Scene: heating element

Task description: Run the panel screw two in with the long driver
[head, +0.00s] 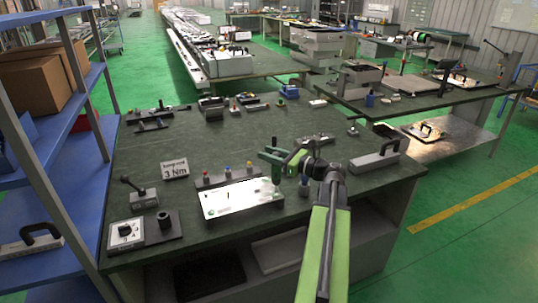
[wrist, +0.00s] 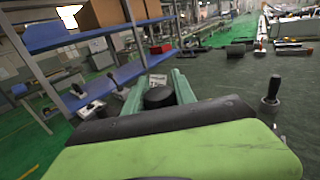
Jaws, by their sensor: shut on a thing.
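My gripper (head: 274,157) is over the right end of the white panel (head: 240,199), on the near side of the dark green bench. In the wrist view, its green jaws (wrist: 160,92) are shut on a black round-topped handle (wrist: 159,97), which looks like the driver. In the head view, a dark upright shaft (head: 276,175) drops from the jaws towards the panel's right end. I cannot tell whether its tip touches a screw. The panel lies in front of a dark rack holding small red, blue and yellow-topped pieces (head: 228,172). Panel screw two cannot be made out.
A "3 Nm" sign (head: 174,169) stands behind the panel's left. A dial box (head: 126,233) and a lever-topped block (head: 143,194) stand at left. A grey box with a handle (head: 374,162) is at right. Blue shelving (head: 60,130) borders the bench's left.

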